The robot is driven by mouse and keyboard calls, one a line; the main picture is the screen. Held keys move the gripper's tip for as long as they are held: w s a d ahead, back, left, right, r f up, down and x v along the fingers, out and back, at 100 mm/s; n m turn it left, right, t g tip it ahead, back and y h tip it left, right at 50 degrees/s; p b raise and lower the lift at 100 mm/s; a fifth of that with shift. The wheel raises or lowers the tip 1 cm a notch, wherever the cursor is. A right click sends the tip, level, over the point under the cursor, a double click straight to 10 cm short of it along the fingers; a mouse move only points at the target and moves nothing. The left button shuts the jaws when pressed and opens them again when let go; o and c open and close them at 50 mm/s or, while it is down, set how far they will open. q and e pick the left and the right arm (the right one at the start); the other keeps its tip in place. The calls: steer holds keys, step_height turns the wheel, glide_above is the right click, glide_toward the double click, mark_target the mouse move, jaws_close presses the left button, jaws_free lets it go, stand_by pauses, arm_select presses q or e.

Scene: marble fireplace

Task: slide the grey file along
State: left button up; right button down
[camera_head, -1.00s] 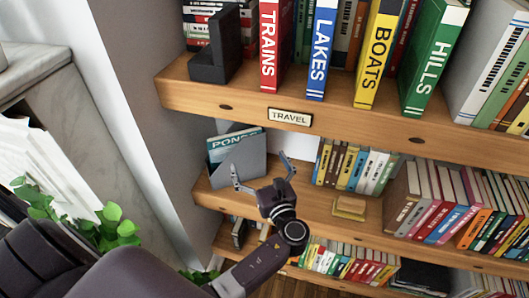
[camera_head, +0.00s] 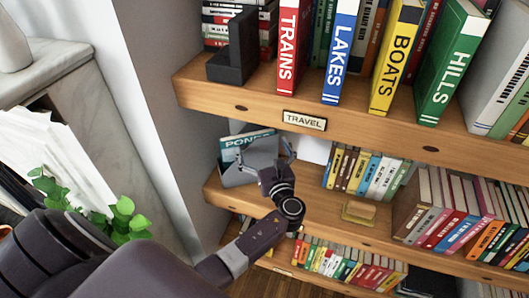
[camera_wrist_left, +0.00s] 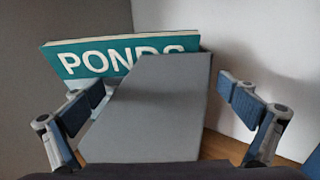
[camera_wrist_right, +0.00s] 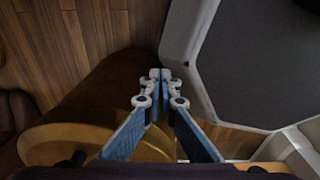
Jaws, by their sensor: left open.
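The grey file (camera_head: 240,176) stands at the left end of the middle shelf. A teal book lettered PONDS (camera_head: 232,142) sticks out of its top. My left gripper (camera_head: 264,150) is open in front of the file. In the left wrist view the grey file (camera_wrist_left: 165,105) shows between the two open fingers. The left finger overlaps the file's left edge in the picture; the right finger has a visible gap to it. I cannot tell whether either touches. The file's lower edge is hidden. My right gripper (camera_wrist_right: 160,78) is shut and empty, away from the shelf.
The upper shelf (camera_head: 240,107), with a TRAVEL label (camera_head: 304,120), overhangs the middle shelf (camera_head: 318,205). A green plant (camera_head: 122,215) is at lower left.

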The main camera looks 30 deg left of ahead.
arm_select(q)
steer(key=shift+w+a, duration=0.1)
steer(key=shift+a, duration=0.05)
steer(key=c, duration=1.3)
